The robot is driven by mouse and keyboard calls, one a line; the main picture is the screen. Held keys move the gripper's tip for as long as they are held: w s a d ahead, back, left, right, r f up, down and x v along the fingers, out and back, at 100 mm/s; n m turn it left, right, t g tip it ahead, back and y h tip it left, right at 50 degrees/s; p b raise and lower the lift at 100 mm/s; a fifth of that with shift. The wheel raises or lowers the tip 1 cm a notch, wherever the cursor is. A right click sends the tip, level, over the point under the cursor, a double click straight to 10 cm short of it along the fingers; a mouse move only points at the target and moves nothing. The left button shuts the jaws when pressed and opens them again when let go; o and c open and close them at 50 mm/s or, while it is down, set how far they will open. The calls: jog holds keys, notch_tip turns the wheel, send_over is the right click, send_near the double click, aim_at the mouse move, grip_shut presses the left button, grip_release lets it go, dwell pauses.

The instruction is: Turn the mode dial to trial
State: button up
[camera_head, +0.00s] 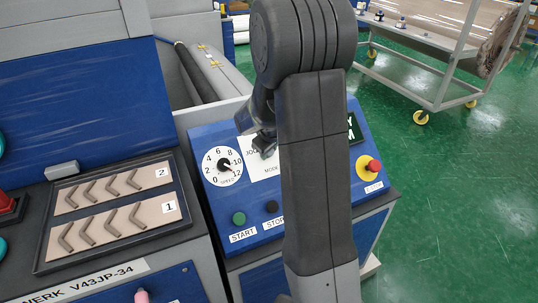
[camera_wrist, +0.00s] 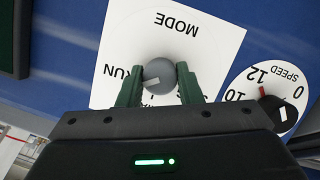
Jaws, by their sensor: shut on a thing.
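The mode dial (camera_wrist: 161,74) is a round grey knob with a pale pointer mark, on a white plate (camera_wrist: 215,45). The plate's MODE label shows upside down in the wrist view, with RUN left of the knob. The pale mark points left and slightly down there, toward the RUN side. No trial label is readable; my gripper covers part of the plate. My gripper (camera_wrist: 159,86) has its two green fingers closed on either side of the knob. In the head view my gripper (camera_head: 264,145) is over the white mode plate (camera_head: 264,169), and the knob is hidden.
The speed dial (camera_head: 222,165) sits left of the mode plate. Below are the green START button (camera_head: 239,218) and black STOP button (camera_head: 271,207). A red emergency button (camera_head: 374,166) is at right. A tray of bent keys (camera_head: 110,205) lies left.

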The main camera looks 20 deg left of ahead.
jog(key=n+b, duration=0.2)
jog(key=n+t+b, duration=0.1)
jog(key=n+b, duration=0.2)
jog(key=n, duration=0.1)
jog(key=shift+s+f+t+b, duration=0.15)
jog(key=shift+f+t+b, duration=0.15)
jog(key=shift+t+b, duration=0.1)
jog(key=shift+r+n+t+b, duration=0.15)
jog(key=shift+n+t+b, duration=0.35)
jog(key=shift+n+b, duration=1.1)
jog(key=shift+n, duration=0.4)
jog(key=o, duration=1)
jog(key=shift+r, duration=0.1)
jog(key=p+v, duration=0.2)
jog(key=v, duration=1.1)
jog(key=shift+s+d+r+p, duration=0.15)
jog(key=shift+s+r+p, duration=0.05)
jog(key=shift+s+p, duration=0.15)
